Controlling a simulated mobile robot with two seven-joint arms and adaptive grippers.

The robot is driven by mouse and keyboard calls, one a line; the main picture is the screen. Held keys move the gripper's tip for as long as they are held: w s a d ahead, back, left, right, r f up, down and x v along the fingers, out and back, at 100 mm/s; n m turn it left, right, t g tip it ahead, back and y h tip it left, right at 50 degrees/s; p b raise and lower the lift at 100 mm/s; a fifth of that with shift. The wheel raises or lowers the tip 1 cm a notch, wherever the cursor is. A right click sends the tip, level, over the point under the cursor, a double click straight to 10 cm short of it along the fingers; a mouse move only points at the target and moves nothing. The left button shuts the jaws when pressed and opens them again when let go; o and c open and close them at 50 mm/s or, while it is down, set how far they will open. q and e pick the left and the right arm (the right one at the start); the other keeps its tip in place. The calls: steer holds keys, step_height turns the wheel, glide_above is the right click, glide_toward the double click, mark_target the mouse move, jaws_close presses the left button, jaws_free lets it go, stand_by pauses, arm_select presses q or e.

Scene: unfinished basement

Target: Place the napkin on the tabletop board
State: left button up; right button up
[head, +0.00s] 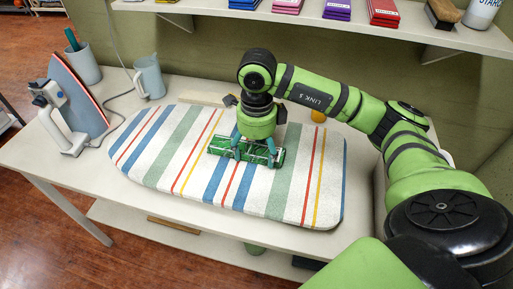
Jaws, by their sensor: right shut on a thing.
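The tabletop board (143,158) is a long padded board with striped cloth in blue, green, red and yellow, lying on the white table. The napkin (276,158) is a flat green patterned piece over the middle of the board. My right gripper (255,159) points down and is shut on the napkin, hiding part of it. The napkin is at or just above the cloth; I cannot tell if it touches. My left gripper is not in view.
An iron (75,92) stands at the table's left end, with a cup (82,64) and a mug (150,78) behind it. A shelf (300,17) with several small boxes overhangs the back. The board's left half is clear.

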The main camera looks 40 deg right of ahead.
mark_target(257, 153)
steer(key=o, duration=1.1)
steer(key=shift+f, duration=0.1)
step_height(257, 153, up, 12)
steer(key=shift+r+p, duration=0.15)
steer(key=shift+p, duration=0.25)
